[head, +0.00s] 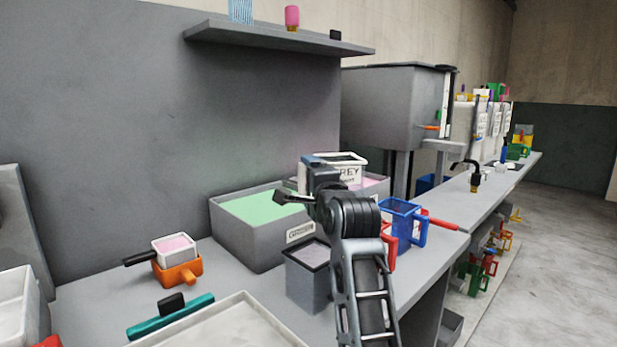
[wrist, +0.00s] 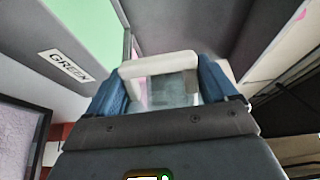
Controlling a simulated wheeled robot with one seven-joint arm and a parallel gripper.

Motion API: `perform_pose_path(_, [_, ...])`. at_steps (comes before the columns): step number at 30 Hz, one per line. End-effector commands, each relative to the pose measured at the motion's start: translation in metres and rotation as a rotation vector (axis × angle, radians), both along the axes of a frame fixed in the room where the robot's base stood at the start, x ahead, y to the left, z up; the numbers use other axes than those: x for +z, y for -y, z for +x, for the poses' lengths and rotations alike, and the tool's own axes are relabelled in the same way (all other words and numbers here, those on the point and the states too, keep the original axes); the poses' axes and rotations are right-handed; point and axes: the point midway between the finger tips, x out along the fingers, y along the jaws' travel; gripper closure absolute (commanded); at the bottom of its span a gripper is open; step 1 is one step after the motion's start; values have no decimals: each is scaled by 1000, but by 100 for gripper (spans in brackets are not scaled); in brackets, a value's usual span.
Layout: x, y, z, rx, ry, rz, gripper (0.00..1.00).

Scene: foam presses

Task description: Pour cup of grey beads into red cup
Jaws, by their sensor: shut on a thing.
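My gripper (head: 312,164) is raised above the bench and shut on a white cup (head: 345,158). In the wrist view, the blue fingers of my gripper (wrist: 162,75) close around the cup's white handle (wrist: 158,64). A label reading GREY shows just below the cup's rim in the head view. What the cup holds is not clear. A red cup (head: 390,254) stands on the bench just right of my arm, mostly hidden behind the arm and beside a blue cup (head: 402,222). The inside of the red cup cannot be seen.
A grey bin of green beads (head: 258,207) stands behind my arm, with a small dark-rimmed bin (head: 303,285) in front. An orange cup (head: 178,273) and a white pink-filled container (head: 175,247) are at left. A shelf (head: 280,38) hangs above. A red-handled tool lies right of the blue cup.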

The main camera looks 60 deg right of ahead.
Motion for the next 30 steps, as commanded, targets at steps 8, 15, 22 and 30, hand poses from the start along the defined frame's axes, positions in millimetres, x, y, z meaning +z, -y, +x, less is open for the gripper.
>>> perform_pose_path(8, [2,0,0,0,2,1,46])
perform_pose_path(15, [20,0,0,0,3,2,46])
perform_pose_path(22, [32,0,0,0,3,2,46])
perform_pose_path(30, [30,0,0,0,3,2,46])
